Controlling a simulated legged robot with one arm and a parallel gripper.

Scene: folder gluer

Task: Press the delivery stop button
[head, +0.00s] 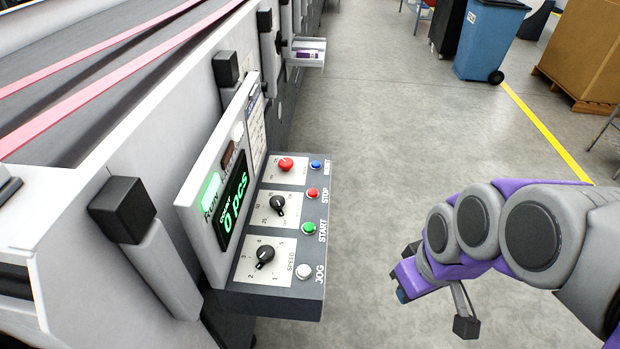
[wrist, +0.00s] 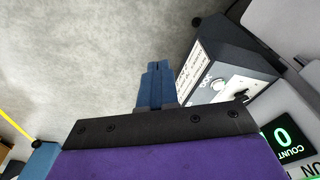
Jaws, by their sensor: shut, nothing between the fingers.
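A control panel (head: 262,275) juts from the side of the machine in the head view. Its right column holds a small red button labelled STOP (head: 312,194), between a blue RESET button (head: 315,164) and a green START button (head: 309,228). A white JOG button (head: 304,271) is nearest. My gripper (head: 402,295) is to the right of the panel, apart from it, over the floor. In the wrist view its blue fingers (wrist: 157,85) are together and empty. The panel's near end with the JOG button (wrist: 218,86) shows there; I cannot make out the STOP button there.
A larger red knob (head: 286,164) and two black dials, one marked SPEED (head: 264,257), sit on the same panel. A green-lit count display (head: 231,206) stands upright behind them. The floor right of the panel is clear. A blue bin (head: 489,40) stands far off.

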